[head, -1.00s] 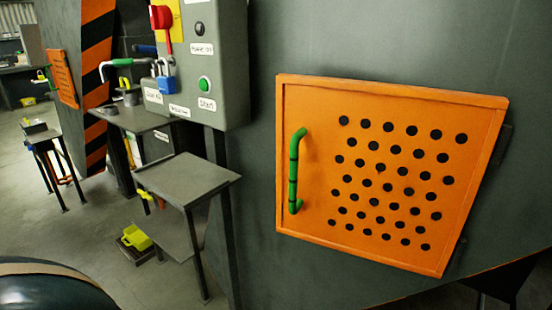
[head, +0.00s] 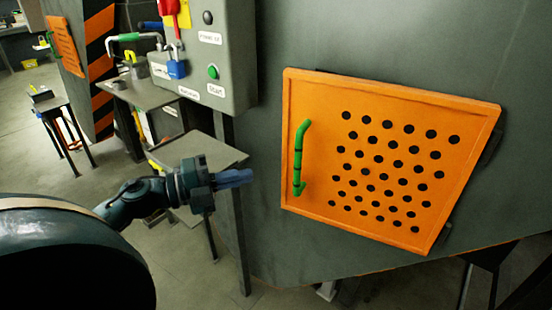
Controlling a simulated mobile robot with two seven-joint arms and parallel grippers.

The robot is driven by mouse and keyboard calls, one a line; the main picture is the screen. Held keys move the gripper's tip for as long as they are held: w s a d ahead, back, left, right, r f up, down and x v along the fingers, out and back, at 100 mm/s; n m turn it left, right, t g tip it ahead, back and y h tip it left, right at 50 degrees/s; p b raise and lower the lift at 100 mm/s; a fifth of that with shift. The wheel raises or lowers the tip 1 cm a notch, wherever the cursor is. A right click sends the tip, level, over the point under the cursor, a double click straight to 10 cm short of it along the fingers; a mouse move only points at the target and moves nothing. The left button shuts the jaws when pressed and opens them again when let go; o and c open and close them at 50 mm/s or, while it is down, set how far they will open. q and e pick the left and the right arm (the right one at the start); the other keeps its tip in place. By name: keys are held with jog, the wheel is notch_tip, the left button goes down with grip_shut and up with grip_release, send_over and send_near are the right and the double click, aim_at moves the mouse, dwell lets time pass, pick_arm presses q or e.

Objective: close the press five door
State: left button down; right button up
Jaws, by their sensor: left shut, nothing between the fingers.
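The press door (head: 310,90) is an orange panel with rows of black holes, on the grey press wall at the right. A green bar handle (head: 298,158) stands upright near its left edge, and dark hinge parts show at its right edge. The door looks nearly flush with the wall, but I cannot tell whether a small gap is left. My left gripper (head: 248,177) is shut and empty, pointing right. In the picture it is left of the handle and apart from it. My right gripper is out of view.
A grey control box (head: 228,92) with a green button, a blue padlock (head: 177,69) and a red lockout device hangs left of the door. A small grey table (head: 205,150) stands below it, behind my left arm. Another orange door (head: 64,45) is far left.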

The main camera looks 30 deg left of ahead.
pick_arm(q)
jog(key=w+d, duration=0.3)
jog(key=w, duration=0.6)
jog(key=shift+p, duration=0.35)
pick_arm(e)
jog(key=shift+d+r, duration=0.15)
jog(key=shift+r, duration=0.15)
pick_arm(q)
jog(key=shift+d, duration=0.1)
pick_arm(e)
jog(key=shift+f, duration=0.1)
